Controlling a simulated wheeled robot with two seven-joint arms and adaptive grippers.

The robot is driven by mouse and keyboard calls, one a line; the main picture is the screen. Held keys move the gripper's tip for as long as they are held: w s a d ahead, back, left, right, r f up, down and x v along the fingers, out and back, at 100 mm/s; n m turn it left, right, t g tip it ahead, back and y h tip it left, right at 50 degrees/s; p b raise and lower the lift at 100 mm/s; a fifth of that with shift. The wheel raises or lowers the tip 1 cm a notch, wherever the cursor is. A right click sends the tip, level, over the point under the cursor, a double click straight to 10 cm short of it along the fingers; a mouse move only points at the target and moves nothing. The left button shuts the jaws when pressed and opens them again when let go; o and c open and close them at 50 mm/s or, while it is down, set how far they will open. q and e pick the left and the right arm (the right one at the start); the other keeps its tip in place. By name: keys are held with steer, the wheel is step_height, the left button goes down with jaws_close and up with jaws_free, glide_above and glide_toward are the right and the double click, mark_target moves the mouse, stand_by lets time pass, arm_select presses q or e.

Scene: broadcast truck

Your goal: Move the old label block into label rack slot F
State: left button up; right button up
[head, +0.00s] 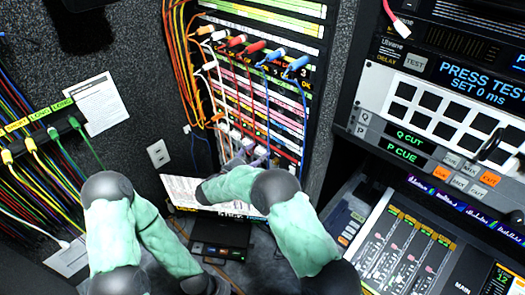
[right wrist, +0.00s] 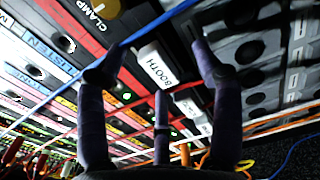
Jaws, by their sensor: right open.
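A white block lettered BOOTH (right wrist: 155,66) sits in a panel of labelled strips in the right wrist view. I cannot tell for certain that it is the old label block. My right gripper (right wrist: 160,58) is open, its fingers spread on either side of this block; contact is not clear. In the head view my right gripper (head: 255,156) reaches the lower part of the patch rack (head: 262,95), partly hidden by my arm. No slot marked F can be made out. My left arm shows at the left, but its gripper is out of the picture.
Orange, white, red and blue cables (head: 182,65) hang across the rack, and a blue cable (right wrist: 150,32) crosses close to my right fingers. A printed sheet (head: 185,193) and a black box (head: 220,238) lie below. The mixing console (head: 400,250) stands at right.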

mark_target(259, 153)
steer(key=shift+s+f, duration=0.1)
jaws_close()
steer(key=shift+s+a+f, duration=0.1)
steer(key=shift+p+v, duration=0.4)
steer(key=shift+v, duration=0.85)
steer(key=shift+s+a+r, duration=0.2)
steer(key=shift+s+a, duration=0.15)
steer(key=shift+a, duration=0.1)
steer(key=shift+p+v, duration=0.4)
steer(key=shift+v, duration=0.6)
steer(key=shift+a, duration=0.1)
